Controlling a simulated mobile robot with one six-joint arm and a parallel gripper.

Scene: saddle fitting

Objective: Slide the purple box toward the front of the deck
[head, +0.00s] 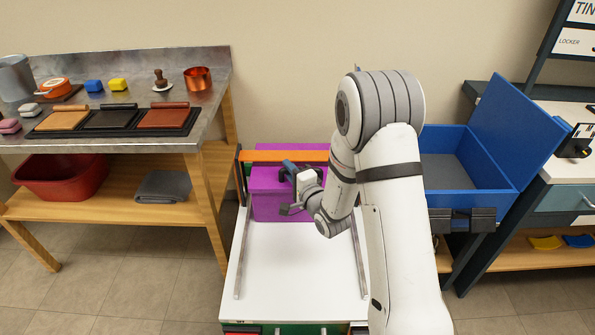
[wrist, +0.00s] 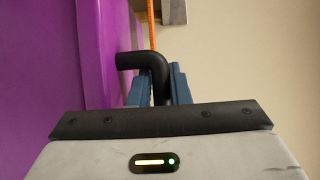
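The purple box (head: 268,204) stands at the back of the white deck (head: 290,270), between two metal rails. An orange bar (head: 262,156) runs across near its top. In the wrist view the purple box (wrist: 60,60) fills the left side. A black bent handle (wrist: 140,61) lies between the blue fingers of my gripper (wrist: 160,80). A thin orange strip shows beside the handle, and I cannot tell whether both fingers press on it. My arm hides the deck's right side.
A metal-topped bench (head: 110,70) with small items stands at the left. An open blue box (head: 460,195) is at the right of the deck, beyond my arm. The middle and front of the deck are clear between the rails (head: 243,255).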

